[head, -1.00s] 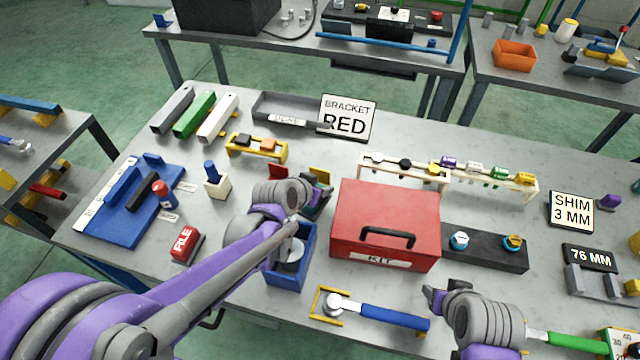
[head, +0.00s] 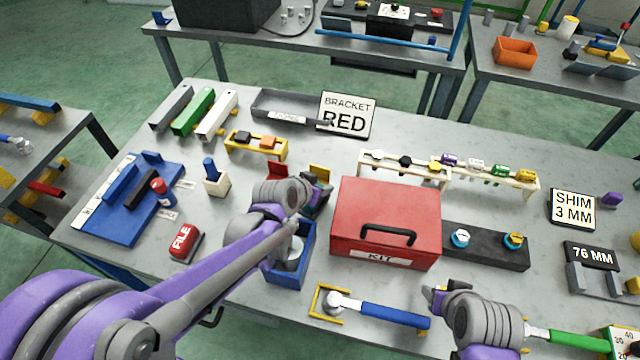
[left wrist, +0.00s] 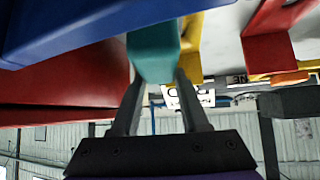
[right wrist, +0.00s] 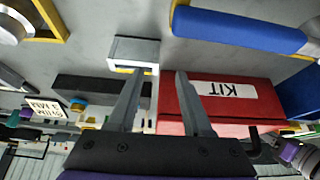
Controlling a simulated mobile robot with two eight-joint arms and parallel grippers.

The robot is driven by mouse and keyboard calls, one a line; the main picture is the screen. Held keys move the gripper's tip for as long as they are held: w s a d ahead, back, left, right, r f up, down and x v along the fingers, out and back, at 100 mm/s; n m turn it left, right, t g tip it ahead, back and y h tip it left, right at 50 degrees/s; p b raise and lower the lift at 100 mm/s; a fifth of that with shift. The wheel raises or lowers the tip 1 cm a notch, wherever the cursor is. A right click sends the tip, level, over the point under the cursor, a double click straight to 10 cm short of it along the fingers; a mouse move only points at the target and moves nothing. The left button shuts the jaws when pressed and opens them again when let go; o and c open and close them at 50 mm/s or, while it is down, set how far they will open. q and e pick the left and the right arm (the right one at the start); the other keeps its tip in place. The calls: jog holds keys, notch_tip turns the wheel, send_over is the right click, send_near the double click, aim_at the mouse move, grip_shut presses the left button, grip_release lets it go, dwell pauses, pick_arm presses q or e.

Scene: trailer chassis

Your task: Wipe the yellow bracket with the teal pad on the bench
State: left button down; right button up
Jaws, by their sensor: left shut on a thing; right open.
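My left gripper (left wrist: 158,95) is shut on the teal pad (left wrist: 153,50), which sits between its fingers in the left wrist view. The yellow bracket (left wrist: 192,45) shows right beside and behind the pad; I cannot tell whether they touch. In the head view the yellow bracket (head: 320,172) stands on the bench just beyond my left gripper (head: 319,194), with its lower part hidden. The pad is mostly hidden there by the wrist. My right gripper (head: 437,297) is open and empty over the front of the bench; its spread fingers show in the right wrist view (right wrist: 157,85).
A red bracket (head: 277,170) stands left of the yellow one. The red kit box (head: 385,215) is close on the right. A blue bin (head: 290,270) lies under my left forearm. A sign (head: 347,115) reading "BRACKET RED" stands behind. A blue-handled tool (head: 390,315) lies in front.

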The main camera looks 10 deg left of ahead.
pick_arm(q)
jog(key=shift+f, duration=0.35)
pick_arm(e)
jog(key=shift+s+f, duration=0.15)
jog(key=shift+f, duration=0.2)
